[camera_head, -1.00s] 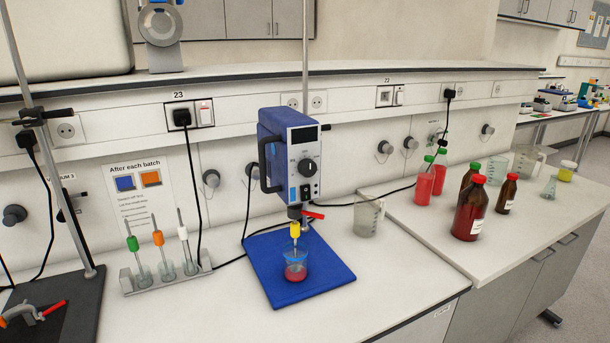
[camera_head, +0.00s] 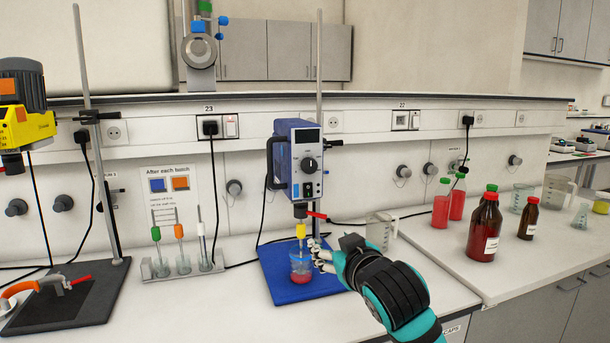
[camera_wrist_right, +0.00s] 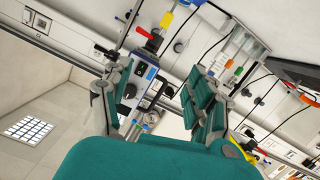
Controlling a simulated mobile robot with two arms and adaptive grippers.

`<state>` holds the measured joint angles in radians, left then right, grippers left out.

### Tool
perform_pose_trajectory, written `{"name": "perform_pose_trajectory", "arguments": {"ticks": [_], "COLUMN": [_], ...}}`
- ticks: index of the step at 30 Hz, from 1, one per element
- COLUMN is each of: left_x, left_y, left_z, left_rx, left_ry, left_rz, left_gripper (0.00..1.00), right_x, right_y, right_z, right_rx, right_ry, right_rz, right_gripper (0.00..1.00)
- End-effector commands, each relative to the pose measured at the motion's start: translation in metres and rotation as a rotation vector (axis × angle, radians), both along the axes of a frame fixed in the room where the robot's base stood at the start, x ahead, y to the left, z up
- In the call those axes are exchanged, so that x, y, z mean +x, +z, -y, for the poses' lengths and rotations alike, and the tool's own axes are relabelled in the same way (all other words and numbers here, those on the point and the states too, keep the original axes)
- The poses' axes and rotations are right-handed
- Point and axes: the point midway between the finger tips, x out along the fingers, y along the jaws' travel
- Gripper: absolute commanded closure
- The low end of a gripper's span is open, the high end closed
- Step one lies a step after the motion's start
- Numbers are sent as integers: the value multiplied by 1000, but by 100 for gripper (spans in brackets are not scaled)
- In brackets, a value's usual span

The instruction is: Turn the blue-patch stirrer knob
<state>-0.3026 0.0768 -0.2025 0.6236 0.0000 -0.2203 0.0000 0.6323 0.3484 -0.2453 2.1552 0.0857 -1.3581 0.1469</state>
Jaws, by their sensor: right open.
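The stirrer (camera_head: 284,155) with a blue housing and a blue patch (camera_head: 307,189) on its pale front panel hangs on a rod over a blue mat (camera_head: 275,278). My right gripper (camera_head: 318,254) is open and empty, below the knob and just right of the beaker. In its wrist view the two fingers (camera_wrist_right: 155,97) stand wide apart. My left gripper is out of view.
A beaker of red liquid (camera_head: 301,275) stands under the yellow-collared shaft (camera_head: 301,232). A red-handled clamp (camera_head: 317,215) sticks out above it. An empty beaker (camera_head: 380,232) stands behind my right arm. A rack of shafts (camera_head: 160,271) and a yellow stirrer (camera_head: 30,128) are left.

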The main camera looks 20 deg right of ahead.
Motion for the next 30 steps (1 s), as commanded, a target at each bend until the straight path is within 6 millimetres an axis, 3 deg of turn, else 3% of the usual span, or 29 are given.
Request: {"name": "perform_pose_trajectory", "arguments": {"ticks": [1, 3, 7, 14, 30], "left_x": [7, 12, 15, 1, -1], "left_y": [-1, -1, -1, 2, 28], "left_z": [-2, -4, -6, -7, -2], "left_rx": [2, 4, 7, 8, 3], "left_ry": [0, 1, 3, 3, 1], "left_rz": [10, 18, 22, 1, -3], "left_gripper": [60, 60, 60, 60, 60], "right_x": [2, 1, -2, 16, 131], "right_y": [34, 68, 104, 112, 113], "right_z": [2, 4, 5, 5, 6], "right_rx": [-6, -9, -12, -11, -10], "right_ry": [-2, -6, -6, -7, -8], "right_rz": [63, 125, 190, 201, 200], "right_gripper": [41, 41, 41, 41, 41]}}
